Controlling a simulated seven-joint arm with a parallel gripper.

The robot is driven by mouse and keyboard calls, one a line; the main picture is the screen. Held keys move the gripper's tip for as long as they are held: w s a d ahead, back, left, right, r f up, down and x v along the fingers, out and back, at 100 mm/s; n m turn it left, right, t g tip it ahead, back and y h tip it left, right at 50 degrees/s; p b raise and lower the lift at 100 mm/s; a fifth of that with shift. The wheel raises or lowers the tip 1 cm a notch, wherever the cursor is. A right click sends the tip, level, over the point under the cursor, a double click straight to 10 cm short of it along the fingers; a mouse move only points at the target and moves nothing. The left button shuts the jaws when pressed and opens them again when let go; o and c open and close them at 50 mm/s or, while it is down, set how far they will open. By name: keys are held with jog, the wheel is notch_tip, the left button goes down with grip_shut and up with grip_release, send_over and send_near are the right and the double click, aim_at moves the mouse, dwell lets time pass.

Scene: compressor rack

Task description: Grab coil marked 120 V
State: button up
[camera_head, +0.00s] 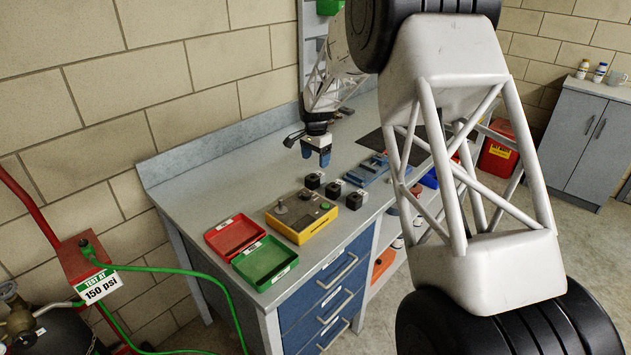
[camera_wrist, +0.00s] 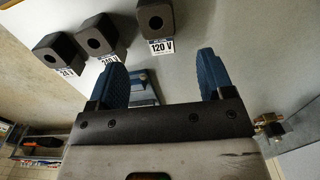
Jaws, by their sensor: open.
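Three black block-shaped coils, each with a round hole and a white label, stand in a row on the bench. In the wrist view, the coil marked 120 V (camera_wrist: 155,19) is rightmost, ahead of the fingertips and between their lines. The coil reading 240 V (camera_wrist: 98,36) is in the middle and the 24 V coil (camera_wrist: 57,54) is at left. In the head view the labels are too small to read; the coil nearest the wall (camera_head: 313,180) appears to be the 120 V one. My gripper (camera_head: 316,157) is open and empty above the bench, behind the coils; its blue fingers also show in the wrist view (camera_wrist: 163,68).
A yellow test box (camera_head: 301,216) stands in front of the coils, beside a red tray (camera_head: 235,236) and a green tray (camera_head: 265,262). A blue fixture (camera_head: 373,170) lies right of the coils. The bench behind the trays, toward the wall, is clear.

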aim_at(315, 175)
jog(key=shift+f, duration=1.3)
jog(key=shift+s+f, duration=0.1)
jog(key=shift+f, duration=2.5)
jog(key=c, duration=1.1)
jog(key=shift+r, duration=0.1)
